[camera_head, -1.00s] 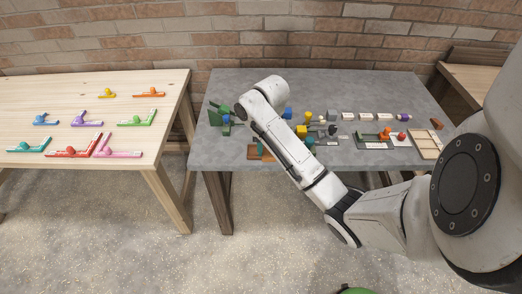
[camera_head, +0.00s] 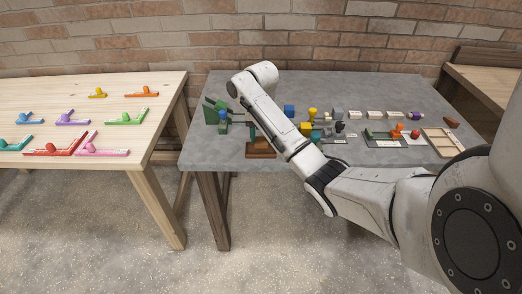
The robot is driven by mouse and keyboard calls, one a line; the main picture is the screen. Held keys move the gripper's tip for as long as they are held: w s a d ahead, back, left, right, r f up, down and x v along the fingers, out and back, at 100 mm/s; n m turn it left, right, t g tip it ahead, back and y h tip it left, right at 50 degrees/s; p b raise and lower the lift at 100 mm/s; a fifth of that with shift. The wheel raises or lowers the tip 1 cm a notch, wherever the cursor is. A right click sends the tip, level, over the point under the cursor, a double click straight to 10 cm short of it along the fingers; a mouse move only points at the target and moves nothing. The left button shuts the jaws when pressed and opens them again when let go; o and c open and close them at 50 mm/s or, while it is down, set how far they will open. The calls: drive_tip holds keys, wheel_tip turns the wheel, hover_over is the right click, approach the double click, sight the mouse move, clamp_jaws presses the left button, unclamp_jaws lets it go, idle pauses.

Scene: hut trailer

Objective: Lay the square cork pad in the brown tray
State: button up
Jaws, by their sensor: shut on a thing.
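A small, low brown thing (camera_head: 261,150) lies at the front edge of the grey table, left of my forearm; it may be the brown tray, with a dark green upright part at or behind it. My arm reaches from the right over the grey table, and its far joint is above the table's left half. The square cork pad cannot be made out either.
The grey table (camera_head: 215,155) holds green parts (camera_head: 216,110), a blue block (camera_head: 289,111), yellow pieces (camera_head: 312,114) and a light wooden tray (camera_head: 441,143) at right. A wooden table (camera_head: 120,100) at left bears several coloured L-shaped pieces. Its gap to the grey table is narrow.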

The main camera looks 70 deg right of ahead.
sight(261, 137)
drive_tip(key=shift+w+d+f, duration=0.15)
drive_tip(key=shift+d+f, duration=0.2)
drive_tip(key=shift+w+d+f, duration=0.1)
drive_tip(key=shift+d+f, duration=0.05)
drive_tip(key=shift+f, duration=1.6)
drive_tip(key=shift+f, duration=0.15)
drive_tip(key=o, duration=1)
wheel_tip(261, 137, up, 12)
drive_tip(key=p, duration=0.5)
drive_tip(key=shift+r, duration=0.2)
